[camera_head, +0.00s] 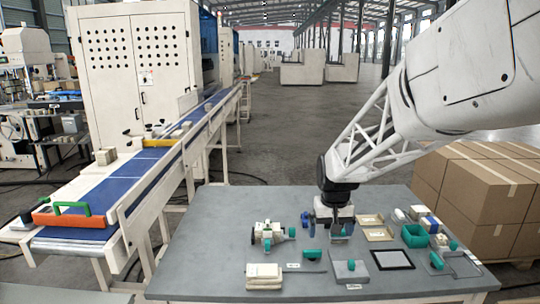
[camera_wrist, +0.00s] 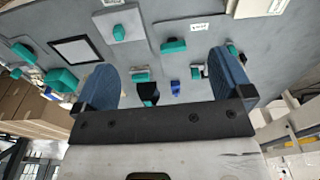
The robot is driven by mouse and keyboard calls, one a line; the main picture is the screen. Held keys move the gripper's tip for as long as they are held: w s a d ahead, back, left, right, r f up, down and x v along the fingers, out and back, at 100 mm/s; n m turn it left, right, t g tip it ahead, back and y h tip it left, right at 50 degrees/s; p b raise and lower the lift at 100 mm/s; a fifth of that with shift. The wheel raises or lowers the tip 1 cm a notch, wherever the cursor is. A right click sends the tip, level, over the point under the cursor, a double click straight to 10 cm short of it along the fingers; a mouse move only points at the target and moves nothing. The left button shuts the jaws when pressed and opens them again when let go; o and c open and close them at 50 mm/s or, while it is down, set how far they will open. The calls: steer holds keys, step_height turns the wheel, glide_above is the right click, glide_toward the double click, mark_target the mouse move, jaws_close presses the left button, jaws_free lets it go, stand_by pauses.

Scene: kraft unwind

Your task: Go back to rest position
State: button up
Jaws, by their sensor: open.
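My gripper (camera_head: 334,231) hangs low over the middle of the grey table (camera_head: 215,245), fingers pointing down. In the wrist view my gripper (camera_wrist: 168,85) shows its two blue fingers spread wide apart, with nothing held between them. Below and beyond the fingers, small teal, black and blue parts lie on the table.
A cream and teal device (camera_head: 268,235), a grey block (camera_head: 350,270), a black-framed panel (camera_head: 392,259) and a teal bin (camera_head: 414,236) stand around the gripper. Cardboard boxes (camera_head: 480,190) are stacked at right. A blue conveyor (camera_head: 130,175) runs at left. The table's front left is clear.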

steer(key=s+d+r+t, duration=0.1)
steer(key=s+r, duration=0.1)
steer(key=s, duration=1.4)
steer(key=s+r, duration=0.3)
steer(key=s, duration=1.3)
steer(key=shift+s+d+r+m+t, duration=0.2)
steer(key=shift+d+r+m+t, duration=0.1)
steer(key=shift+d+t, duration=0.1)
